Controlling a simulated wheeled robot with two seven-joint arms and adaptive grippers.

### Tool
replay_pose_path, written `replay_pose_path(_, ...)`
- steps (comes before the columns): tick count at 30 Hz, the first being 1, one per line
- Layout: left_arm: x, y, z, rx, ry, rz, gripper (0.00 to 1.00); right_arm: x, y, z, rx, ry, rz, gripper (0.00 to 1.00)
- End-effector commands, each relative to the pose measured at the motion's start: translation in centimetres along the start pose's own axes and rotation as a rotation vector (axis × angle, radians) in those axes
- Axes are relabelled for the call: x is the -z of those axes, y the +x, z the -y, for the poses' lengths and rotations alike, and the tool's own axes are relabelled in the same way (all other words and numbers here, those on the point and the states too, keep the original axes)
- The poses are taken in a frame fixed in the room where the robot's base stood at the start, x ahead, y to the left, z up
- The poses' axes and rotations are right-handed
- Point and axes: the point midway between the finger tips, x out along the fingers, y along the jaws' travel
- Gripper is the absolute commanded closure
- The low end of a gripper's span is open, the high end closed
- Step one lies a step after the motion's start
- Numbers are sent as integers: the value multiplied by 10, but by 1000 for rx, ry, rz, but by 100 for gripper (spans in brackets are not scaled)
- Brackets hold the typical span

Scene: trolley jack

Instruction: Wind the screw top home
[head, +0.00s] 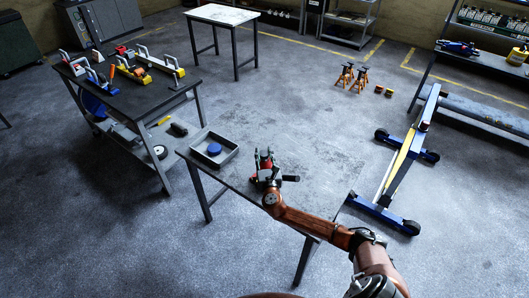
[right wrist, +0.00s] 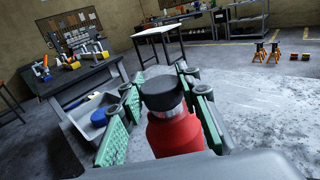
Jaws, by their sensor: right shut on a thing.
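A red bottle (right wrist: 174,134) with a black screw top (right wrist: 162,92) stands between my right gripper's fingers in the right wrist view. My right gripper (right wrist: 160,96) has its green-padded fingers on either side, with their tips at the level of the black top, and appears shut on that top. The top sits over the bottle's neck; whether it is fully seated I cannot tell. In the head view my right gripper (head: 264,166) is over the table, with a bit of the red bottle (head: 266,154) showing. The bottle's foot is hidden. My left gripper is not in view.
A grey tray (head: 228,157) with a blue disc (head: 214,149) in it is left of the gripper on the work table (head: 238,180). A dark bench (head: 128,100) with several tools stands farther left. A blue trolley crane (head: 398,165) is on the floor at right.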

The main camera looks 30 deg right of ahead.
Motion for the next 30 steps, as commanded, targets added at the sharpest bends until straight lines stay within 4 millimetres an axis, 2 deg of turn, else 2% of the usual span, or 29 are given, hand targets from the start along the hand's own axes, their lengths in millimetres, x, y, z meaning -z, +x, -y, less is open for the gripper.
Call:
replay_pose_path(1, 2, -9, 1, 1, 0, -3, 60, -4, 0, -2, 36, 6, -2, 94)
replay_pose_path(4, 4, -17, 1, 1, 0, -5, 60, -4, 0, -3, 123, 6, -1, 94)
replay_pose_path(11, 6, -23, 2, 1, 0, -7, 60, -2, 0, -4, 341, 5, -1, 94)
replay_pose_path(21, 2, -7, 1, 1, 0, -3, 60, 0, 1, -3, 646, 2, 3, 94)
replay_pose_path(30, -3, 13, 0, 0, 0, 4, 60, 0, 1, -2, 834, 1, 4, 94)
